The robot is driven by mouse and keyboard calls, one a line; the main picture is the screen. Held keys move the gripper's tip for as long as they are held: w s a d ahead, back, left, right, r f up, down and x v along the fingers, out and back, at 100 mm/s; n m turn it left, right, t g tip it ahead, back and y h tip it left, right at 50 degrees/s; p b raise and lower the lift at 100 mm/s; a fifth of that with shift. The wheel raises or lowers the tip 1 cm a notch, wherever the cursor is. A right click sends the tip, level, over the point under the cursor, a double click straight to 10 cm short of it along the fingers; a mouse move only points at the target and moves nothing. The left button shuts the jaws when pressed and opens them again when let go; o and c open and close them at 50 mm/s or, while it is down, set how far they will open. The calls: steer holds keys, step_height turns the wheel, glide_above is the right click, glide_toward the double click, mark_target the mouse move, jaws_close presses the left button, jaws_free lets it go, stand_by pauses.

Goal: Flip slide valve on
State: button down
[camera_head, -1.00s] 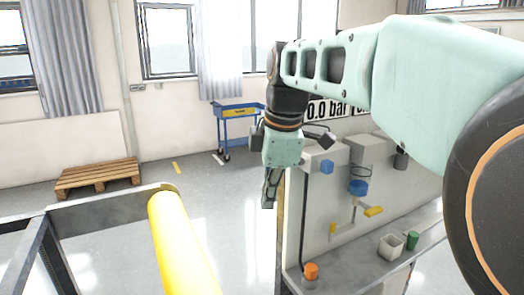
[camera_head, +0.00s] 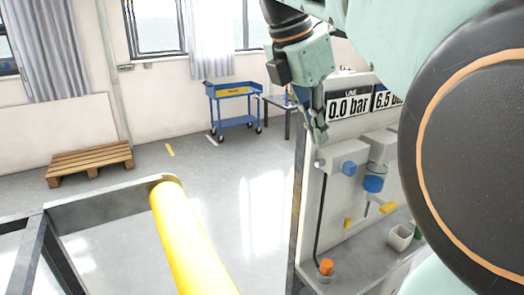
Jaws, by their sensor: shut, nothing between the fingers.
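The valve panel (camera_head: 333,218) stands upright at the right. It carries a grey box with a blue knob (camera_head: 349,169), a second blue part (camera_head: 373,184) under another box, a yellow lever (camera_head: 388,208) and a small yellow tab (camera_head: 347,223). I cannot tell for sure which of these is the slide valve. My gripper (camera_head: 320,136) points down with its fingers together and nothing held. In the picture it is just above the grey box with the blue knob; contact cannot be told. My arm hides the panel's right part.
A display (camera_head: 348,106) reads 0.0 bar, beside one partly hidden reading 6.5. An orange cap (camera_head: 326,267) and a white cup (camera_head: 400,237) are on the panel's grey shelf (camera_head: 352,256). A yellow rail (camera_head: 188,240) is at front; a blue cart (camera_head: 233,107) and pallet (camera_head: 90,163) are behind.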

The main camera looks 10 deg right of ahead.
mark_target(349, 169)
steer(key=w+d+f, duration=0.2)
steer(key=d+f, duration=0.5)
steer(key=f, duration=0.2)
steer(key=shift+w+d+f+b, duration=0.15)
steer(key=shift+w+b, duration=0.15)
stand_by(0.3)
steer(key=w+d+p, duration=0.2)
steer(key=d+p, duration=0.2)
steer(key=d, duration=0.2)
steer(key=shift+w+d, duration=0.1)
stand_by(0.3)
